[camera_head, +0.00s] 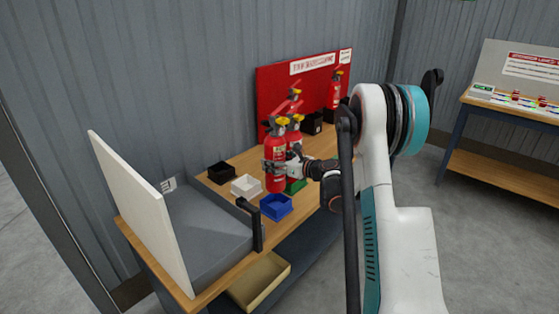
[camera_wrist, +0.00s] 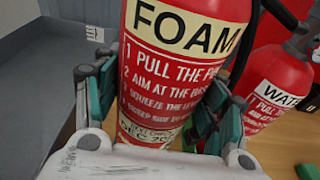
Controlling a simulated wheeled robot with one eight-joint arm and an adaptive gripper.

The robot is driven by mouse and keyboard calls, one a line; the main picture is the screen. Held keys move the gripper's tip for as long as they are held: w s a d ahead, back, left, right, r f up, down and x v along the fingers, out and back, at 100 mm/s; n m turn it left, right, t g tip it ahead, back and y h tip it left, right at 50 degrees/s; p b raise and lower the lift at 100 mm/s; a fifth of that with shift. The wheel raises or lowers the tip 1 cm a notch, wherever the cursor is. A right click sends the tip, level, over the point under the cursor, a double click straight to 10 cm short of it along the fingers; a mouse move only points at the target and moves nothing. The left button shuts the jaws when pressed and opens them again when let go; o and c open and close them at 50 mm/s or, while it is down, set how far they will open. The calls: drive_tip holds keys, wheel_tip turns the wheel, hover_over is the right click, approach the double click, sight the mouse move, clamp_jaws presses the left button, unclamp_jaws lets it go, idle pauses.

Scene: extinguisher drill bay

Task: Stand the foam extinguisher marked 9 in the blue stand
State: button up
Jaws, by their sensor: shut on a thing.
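A red extinguisher labelled FOAM (camera_wrist: 180,70) fills the middle of the wrist view, upright. It also shows in the head view (camera_head: 275,170). My gripper (camera_head: 280,168) is shut around its body, with one finger on each side in the wrist view (camera_wrist: 158,105). No number 9 is readable on it. The blue stand (camera_head: 276,207) is an open square box on the bench in front of the held extinguisher; it looks empty. Whether the extinguisher's base touches the bench or another stand is not clear.
A white stand (camera_head: 246,186) and a black stand (camera_head: 220,172) are left of the extinguisher. A green stand (camera_head: 296,186) is partly hidden behind it. A WATER extinguisher (camera_wrist: 278,85) stands close by on the right. A grey box with a raised white lid (camera_head: 140,220) occupies the bench's left end.

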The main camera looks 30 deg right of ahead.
drive_tip(key=shift+f+b, duration=1.2)
drive_tip(key=shift+f, duration=1.2)
drive_tip(key=shift+r+b, duration=0.1)
drive_tip(key=shift+b, duration=0.2)
drive_tip(key=shift+f+b, duration=1.75)
drive_tip(key=shift+f, duration=0.95)
idle(1.8)
idle(0.4)
drive_tip(key=o, duration=1.7)
drive_tip(key=shift+s, duration=0.1)
